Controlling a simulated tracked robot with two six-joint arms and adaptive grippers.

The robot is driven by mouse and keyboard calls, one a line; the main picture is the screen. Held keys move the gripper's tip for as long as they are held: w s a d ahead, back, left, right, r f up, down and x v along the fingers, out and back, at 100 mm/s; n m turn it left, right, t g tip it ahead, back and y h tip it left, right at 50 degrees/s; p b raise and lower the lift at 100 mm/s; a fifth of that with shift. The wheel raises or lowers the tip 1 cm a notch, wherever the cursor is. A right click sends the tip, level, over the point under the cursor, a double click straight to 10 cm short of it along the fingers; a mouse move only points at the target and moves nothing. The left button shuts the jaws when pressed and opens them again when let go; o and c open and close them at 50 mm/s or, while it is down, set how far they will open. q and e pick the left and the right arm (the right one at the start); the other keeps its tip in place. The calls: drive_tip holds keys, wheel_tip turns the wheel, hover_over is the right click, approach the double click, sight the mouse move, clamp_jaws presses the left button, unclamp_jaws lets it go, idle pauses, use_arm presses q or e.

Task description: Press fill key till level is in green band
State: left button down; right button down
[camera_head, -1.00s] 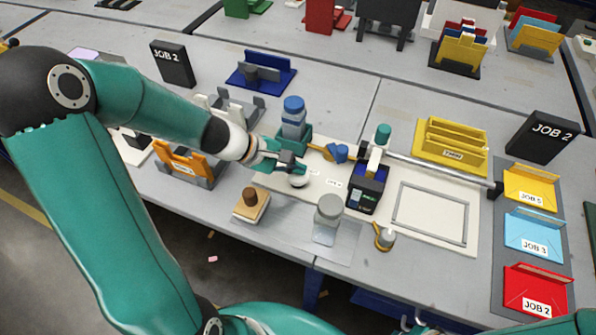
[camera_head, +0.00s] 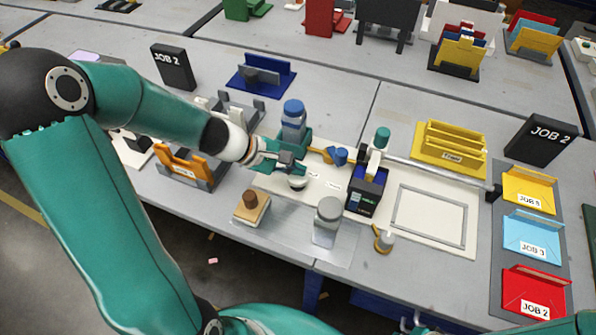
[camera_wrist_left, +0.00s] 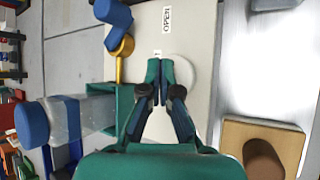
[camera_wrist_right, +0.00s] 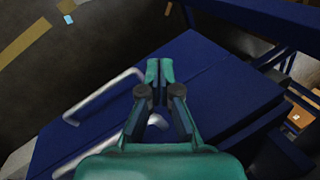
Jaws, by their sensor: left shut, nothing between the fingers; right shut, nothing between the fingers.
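The fill key appears to be the round white button (camera_head: 297,183) on the plotter's pale base plate (camera_head: 272,183). It also shows as a white disc behind the fingertips in the left wrist view (camera_wrist_left: 181,72). My left gripper (camera_head: 298,170) is shut and empty, fingertips pointing down at the key; I cannot tell whether they touch it. Behind it stands a blue-capped reservoir (camera_head: 293,122) in a teal holder, with a blue valve (camera_head: 341,155) on a brass pipe. No liquid level or green band is readable. My right gripper (camera_wrist_right: 160,70) is shut and empty, below the table.
The pen carriage (camera_head: 366,192) with a small screen stands right of the key. A wooden stamp block (camera_head: 251,207) and a grey-lidded jar (camera_head: 327,220) stand in front. A framed drawing area (camera_head: 431,213) lies to the right. Dark blue panels (camera_wrist_right: 215,85) lie beneath my right gripper.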

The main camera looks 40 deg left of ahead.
use_arm(q)
drive_tip(key=shift+r, duration=0.45)
wheel_tip(320, 180, up, 5)
drive_tip(key=p, duration=0.4)
drive_tip(key=shift+p, duration=0.35)
idle(0.8)
